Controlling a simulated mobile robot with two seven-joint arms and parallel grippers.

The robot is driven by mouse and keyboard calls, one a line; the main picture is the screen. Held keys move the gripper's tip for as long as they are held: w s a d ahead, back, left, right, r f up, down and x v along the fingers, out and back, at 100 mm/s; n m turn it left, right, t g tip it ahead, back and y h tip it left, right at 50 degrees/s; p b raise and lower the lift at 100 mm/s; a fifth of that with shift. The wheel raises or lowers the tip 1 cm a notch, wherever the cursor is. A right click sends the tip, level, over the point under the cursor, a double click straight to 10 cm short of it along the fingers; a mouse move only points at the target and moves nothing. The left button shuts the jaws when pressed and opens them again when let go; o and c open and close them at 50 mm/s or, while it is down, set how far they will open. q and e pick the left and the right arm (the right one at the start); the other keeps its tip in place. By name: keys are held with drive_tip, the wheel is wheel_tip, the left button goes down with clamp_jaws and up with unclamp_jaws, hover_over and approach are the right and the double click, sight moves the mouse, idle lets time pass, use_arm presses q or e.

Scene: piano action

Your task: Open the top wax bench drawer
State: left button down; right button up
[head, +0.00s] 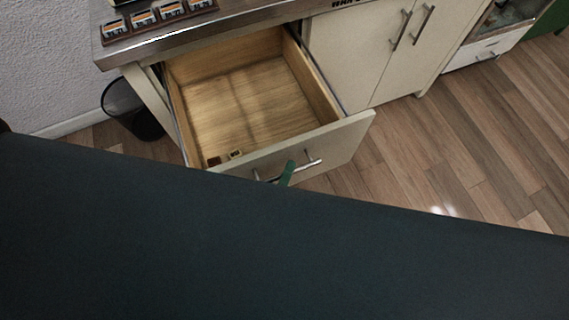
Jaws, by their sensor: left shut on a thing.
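The top wax bench drawer (240,105) is pulled well out from the bench, showing its bare wooden inside. Two small items, one dark (214,161) and one yellowish (235,153), lie in its front left corner. The pale drawer front (345,140) carries a metal bar handle (312,163). My left gripper (286,172) shows only as a small green part at this handle, shut on it. The rest of it is hidden behind a large dark surface across the lower picture. My right gripper is not in view.
The bench top (240,28) holds a rack of small labelled blocks (145,18). A dark bin (135,108) stands left of the drawer by the wall. Closed cupboard doors (357,50) are to the right. Wooden floor (450,140) is clear at right.

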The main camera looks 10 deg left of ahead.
use_arm(q)
drive_tip(key=c, duration=1.5)
unclamp_jaws()
drive_tip(key=shift+s, duration=0.1)
drive_tip(key=b+v, duration=0.1)
drive_tip(key=v, duration=0.6)
drive_tip(key=shift+s, duration=0.35)
